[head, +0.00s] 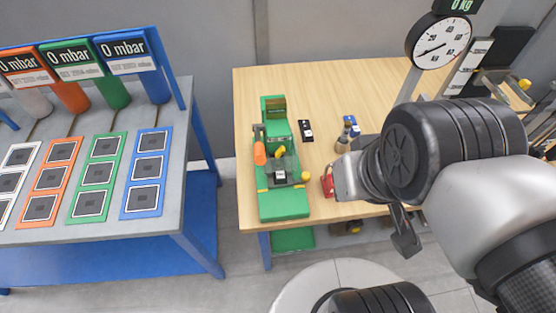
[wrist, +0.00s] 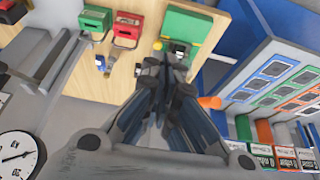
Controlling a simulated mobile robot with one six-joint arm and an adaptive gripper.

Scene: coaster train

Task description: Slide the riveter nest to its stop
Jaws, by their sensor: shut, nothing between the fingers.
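The riveter (head: 284,205) is a long green machine on the wooden table in the head view, with an orange part on its left side and yellow parts. A dark block with a pale top (head: 280,176) sits on its near half; I cannot tell for sure that this is the nest. In the wrist view, part of a green body with a yellow edge (wrist: 187,26), likely the riveter, shows beyond my gripper (wrist: 164,68). My gripper's fingers are together and empty, and hide part of that machine. I cannot tell whether they touch it. The fingers are not clearly visible in the head view.
A red item (head: 327,184) stands right of the riveter; the wrist view shows a red block (wrist: 128,29) and a green block (wrist: 97,18). A dial scale (head: 440,42) stands at the back right. A grey bench (head: 190,130) with coloured panels is on the left, across a gap.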

